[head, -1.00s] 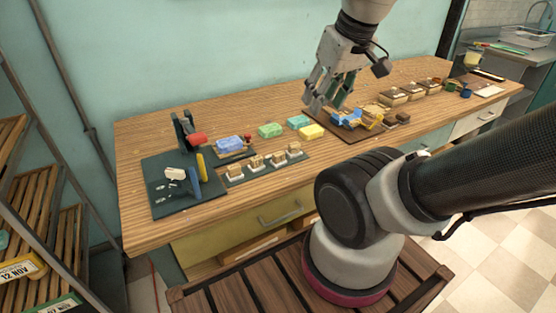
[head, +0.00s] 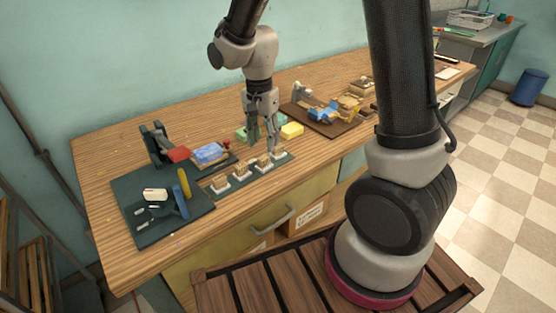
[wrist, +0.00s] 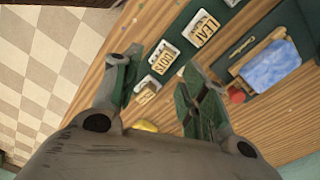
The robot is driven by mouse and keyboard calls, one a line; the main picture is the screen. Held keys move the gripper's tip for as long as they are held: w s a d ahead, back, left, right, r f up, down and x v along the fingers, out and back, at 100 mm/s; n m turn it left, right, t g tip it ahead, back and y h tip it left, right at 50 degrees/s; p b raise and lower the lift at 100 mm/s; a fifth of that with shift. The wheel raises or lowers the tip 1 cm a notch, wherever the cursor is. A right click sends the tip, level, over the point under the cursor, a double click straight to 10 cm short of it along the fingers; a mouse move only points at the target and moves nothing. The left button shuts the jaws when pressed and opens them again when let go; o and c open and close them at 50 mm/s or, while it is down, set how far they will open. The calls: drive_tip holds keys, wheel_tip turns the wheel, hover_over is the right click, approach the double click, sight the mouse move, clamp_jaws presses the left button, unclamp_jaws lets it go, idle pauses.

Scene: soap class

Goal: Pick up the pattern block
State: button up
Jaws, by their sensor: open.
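Several small wooden pattern blocks sit in a row in white-edged places on a dark green strip (head: 208,191). In the wrist view one reads LEAF (wrist: 205,30) and one seems to read DOTS (wrist: 163,59). Another block (wrist: 146,92) lies beside the DOTS one, its label hard to read. In the head view the near-left block (head: 219,183) and its neighbour (head: 240,169) are clear of my gripper. My gripper (head: 263,146) is open and empty, pointing down over the right end of the row.
A blue soap (head: 209,153) lies on a dark tray left of the row. Yellow (head: 292,130) and green soaps lie behind. A brown board (head: 345,128) with blue and wooden items lies right.

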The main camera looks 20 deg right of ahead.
sight(264, 157)
drive_tip(key=shift+w+r+m, duration=0.15)
drive_tip(key=shift+w+m, duration=0.25)
drive_tip(key=shift+m, duration=0.5)
drive_tip(key=shift+w+m+t, duration=0.15)
drive_tip(key=shift+m+t, duration=0.15)
drive_tip(key=shift+m, duration=0.5)
drive_tip(key=f, duration=0.8)
drive_tip(key=shift+s, duration=0.25)
drive_tip(key=shift+r, duration=0.1)
clamp_jaws()
